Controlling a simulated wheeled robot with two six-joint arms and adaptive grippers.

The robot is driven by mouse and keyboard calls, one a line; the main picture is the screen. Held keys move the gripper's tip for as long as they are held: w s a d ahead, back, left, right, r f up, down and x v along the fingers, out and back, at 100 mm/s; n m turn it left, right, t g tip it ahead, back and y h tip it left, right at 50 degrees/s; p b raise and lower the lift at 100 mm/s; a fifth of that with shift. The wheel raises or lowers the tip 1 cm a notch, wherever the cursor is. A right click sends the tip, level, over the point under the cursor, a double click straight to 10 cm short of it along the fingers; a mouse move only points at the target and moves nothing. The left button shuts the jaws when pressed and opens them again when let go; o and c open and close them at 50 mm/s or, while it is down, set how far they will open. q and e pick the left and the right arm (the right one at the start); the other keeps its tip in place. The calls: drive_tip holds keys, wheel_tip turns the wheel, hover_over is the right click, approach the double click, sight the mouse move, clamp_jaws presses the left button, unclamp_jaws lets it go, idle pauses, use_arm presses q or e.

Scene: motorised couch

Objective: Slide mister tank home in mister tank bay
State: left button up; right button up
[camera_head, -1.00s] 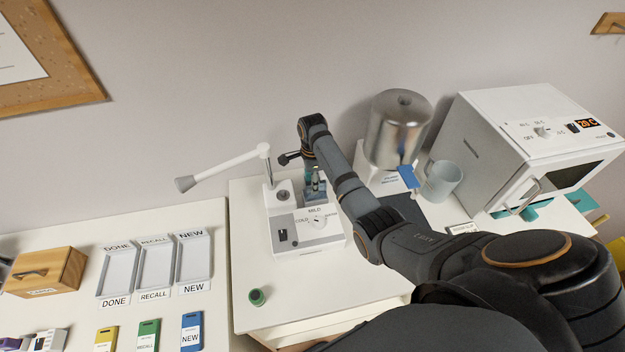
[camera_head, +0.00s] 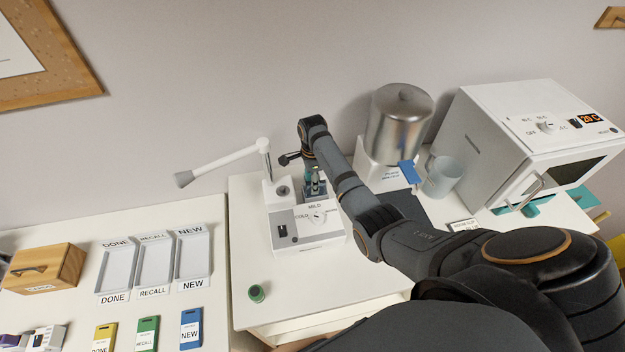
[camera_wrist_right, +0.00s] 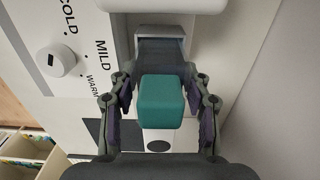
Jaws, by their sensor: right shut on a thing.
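The mister (camera_head: 305,228) is a white machine with a long white nozzle arm and a dial with COLD, MILD and WARM marks; its dial side also shows in the wrist view (camera_wrist_right: 60,60). My right gripper (camera_wrist_right: 162,100) is shut on the teal mister tank (camera_wrist_right: 161,101), with a finger on each side. The grey-blue tank bay (camera_wrist_right: 161,50) is directly beyond the tank in the wrist view. The bay also shows beside my gripper in the head view (camera_head: 317,190). How deep the tank sits in the bay is hidden. My left gripper is not in view.
A metal urn (camera_head: 398,122), a pale mug (camera_head: 442,176) and a white warmer cabinet (camera_head: 520,140) stand to the right. A small green-topped item (camera_head: 256,293) is near the front left of the table. Labelled trays (camera_head: 155,262) are on the left table.

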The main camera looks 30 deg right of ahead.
drive_tip(key=shift+f+b, duration=0.5)
drive_tip(key=shift+f, duration=0.55)
drive_tip(key=o, duration=1.5)
wheel_tip(320, 180, up, 12)
drive_tip(key=shift+r, duration=0.1)
